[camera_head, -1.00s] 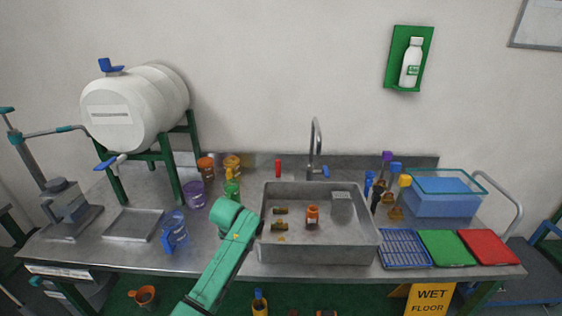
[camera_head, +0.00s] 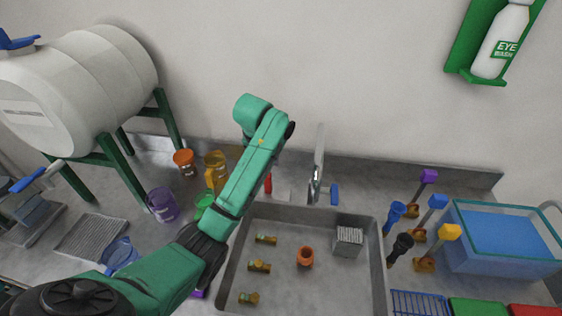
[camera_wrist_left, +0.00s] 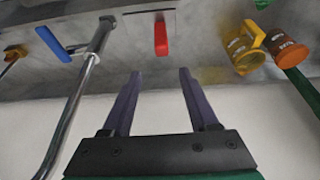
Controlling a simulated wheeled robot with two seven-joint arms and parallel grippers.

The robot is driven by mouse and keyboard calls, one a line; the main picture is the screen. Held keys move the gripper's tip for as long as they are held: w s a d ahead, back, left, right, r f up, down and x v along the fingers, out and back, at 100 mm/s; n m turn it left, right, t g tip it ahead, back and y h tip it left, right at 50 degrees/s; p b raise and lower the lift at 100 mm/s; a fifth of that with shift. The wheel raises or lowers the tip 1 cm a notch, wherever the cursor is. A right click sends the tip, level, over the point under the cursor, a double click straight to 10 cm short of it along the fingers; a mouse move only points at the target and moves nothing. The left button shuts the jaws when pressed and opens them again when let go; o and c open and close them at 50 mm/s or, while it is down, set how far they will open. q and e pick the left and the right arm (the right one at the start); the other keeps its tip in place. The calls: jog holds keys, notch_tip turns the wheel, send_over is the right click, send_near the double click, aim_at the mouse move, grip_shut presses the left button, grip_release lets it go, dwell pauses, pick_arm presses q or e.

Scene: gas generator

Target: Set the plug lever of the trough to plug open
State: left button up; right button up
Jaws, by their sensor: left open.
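The trough (camera_head: 300,214) is the grey sink in the bench, seen in the head view with several small items in it. A small red lever (camera_head: 268,184) stands behind its rear rim, left of the tap; it looks like the plug lever. In the left wrist view the red lever (camera_wrist_left: 161,38) sits on a pale plate, just beyond my fingertips. My left gripper (camera_wrist_left: 160,73) is open, with two purple fingers spread and nothing between them. A gap shows between the fingertips and the lever. My forearm hides this gripper in the head view. My right gripper is not in view.
The metal tap (camera_head: 318,170) and blue handle (camera_head: 335,194) stand right of the red lever. A yellow mug (camera_head: 216,168) and orange cup (camera_head: 184,162) stand left. A white tank (camera_head: 75,90) is on a green stand. Several coloured-handled tools stand right of the trough.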

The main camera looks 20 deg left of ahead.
aim_at(269, 178)
pick_arm(q)
jog(key=x, duration=0.4)
jog(key=p+x, duration=0.1)
jog(key=x, duration=0.3)
jog(key=p+x, duration=0.1)
jog(key=x, duration=0.3)
jog(key=shift+s+a+f, duration=0.15)
jog(key=shift+s+f, duration=0.1)
jog(key=shift+f, duration=0.35)
jog(key=shift+s+r, duration=0.1)
jog(key=shift+s, duration=0.1)
jog(key=c, duration=0.4)
jog(key=shift+w, duration=0.1)
jog(key=c, duration=0.5)
grip_shut()
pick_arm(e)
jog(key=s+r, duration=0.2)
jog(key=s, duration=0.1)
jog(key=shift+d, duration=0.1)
